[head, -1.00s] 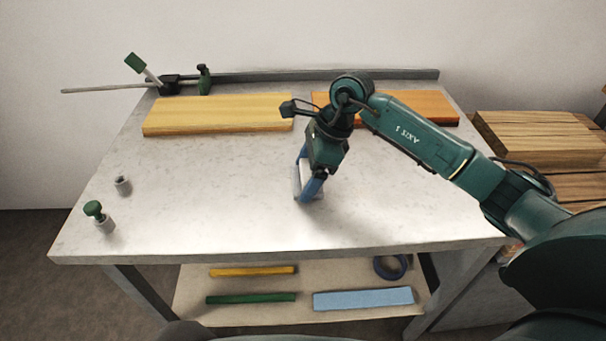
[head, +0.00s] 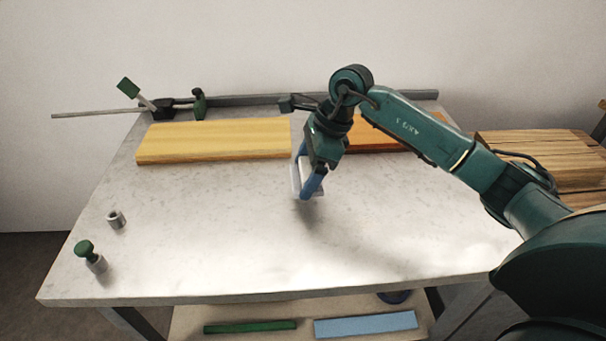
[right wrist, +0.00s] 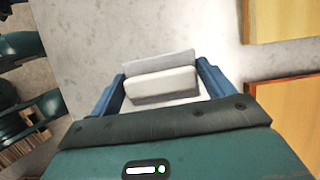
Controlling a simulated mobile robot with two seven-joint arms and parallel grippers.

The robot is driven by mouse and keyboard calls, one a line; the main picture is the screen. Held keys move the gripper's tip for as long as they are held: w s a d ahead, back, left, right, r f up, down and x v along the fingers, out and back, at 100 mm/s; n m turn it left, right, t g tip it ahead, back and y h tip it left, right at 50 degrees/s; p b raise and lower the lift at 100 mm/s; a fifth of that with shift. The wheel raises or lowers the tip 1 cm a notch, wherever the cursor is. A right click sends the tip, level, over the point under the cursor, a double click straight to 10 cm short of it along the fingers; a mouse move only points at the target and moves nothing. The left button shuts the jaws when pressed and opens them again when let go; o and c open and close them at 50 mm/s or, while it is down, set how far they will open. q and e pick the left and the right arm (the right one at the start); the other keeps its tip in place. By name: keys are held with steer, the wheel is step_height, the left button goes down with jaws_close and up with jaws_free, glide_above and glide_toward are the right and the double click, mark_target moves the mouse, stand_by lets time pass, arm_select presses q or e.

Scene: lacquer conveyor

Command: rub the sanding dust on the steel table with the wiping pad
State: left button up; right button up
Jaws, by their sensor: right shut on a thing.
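The wiping pad (head: 306,176) is a pale block with a light grey sheet under it; it also shows in the right wrist view (right wrist: 162,84). My right gripper (head: 309,182) is shut on it, with blue fingers on either side. It holds the pad over the middle of the steel table (head: 220,230), just in front of the boards. A soft shadow lies on the table below the pad. I cannot tell whether the pad touches the table. I cannot make out the sanding dust clearly against the mottled, bright tabletop. My left gripper is not in view.
A yellow board (head: 213,142) and an orange board (head: 395,134) lie at the back. A clamp-like tool (head: 175,107) sits at the back left. A green-knobbed piece (head: 88,254) and a grey cylinder (head: 116,220) stand at the left. The table's front middle is clear.

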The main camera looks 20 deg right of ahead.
step_height(320, 180, up, 4)
steer(key=shift+f+p, duration=0.25)
steer(key=shift+p, duration=0.6)
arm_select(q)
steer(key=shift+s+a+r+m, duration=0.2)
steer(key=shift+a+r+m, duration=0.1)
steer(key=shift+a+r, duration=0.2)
arm_select(e)
steer(key=shift+r, duration=0.35)
arm_select(q)
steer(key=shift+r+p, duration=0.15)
steer(key=shift+p, duration=0.15)
arm_select(e)
steer(key=shift+s, duration=0.1)
